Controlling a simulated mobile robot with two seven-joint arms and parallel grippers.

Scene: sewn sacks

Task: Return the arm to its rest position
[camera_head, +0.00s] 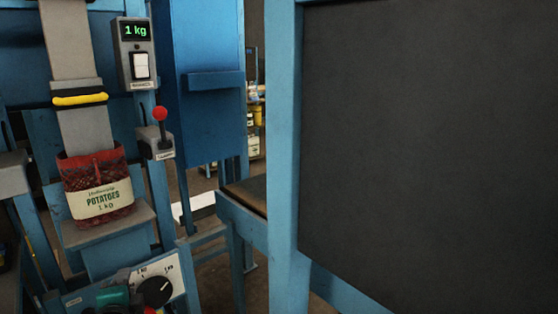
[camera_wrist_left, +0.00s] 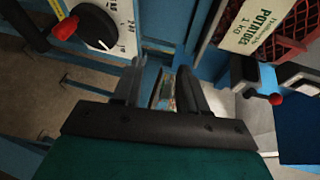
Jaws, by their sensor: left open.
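A red mesh potato sack (camera_head: 98,187) with a cream label reading "POTATOES 1 kg" hangs upright under the grey chute (camera_head: 85,128), just above or on a small grey shelf (camera_head: 105,227). The sack also shows at the top right of the left wrist view (camera_wrist_left: 262,28). My left gripper (camera_head: 113,296), with its teal body, is partly in view at the bottom left of the head view, below the sack and beside the dial panel. In the left wrist view its two dark fingers (camera_wrist_left: 162,85) stand apart with nothing held between them. My right gripper is not in view.
A black dial (camera_head: 157,291) sits on a white panel close to my left gripper. A red-knobbed lever (camera_head: 160,116) and a display box reading "1 kg" (camera_head: 134,52) are mounted right of the chute. A large dark panel in a blue frame (camera_head: 284,155) fills the right.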

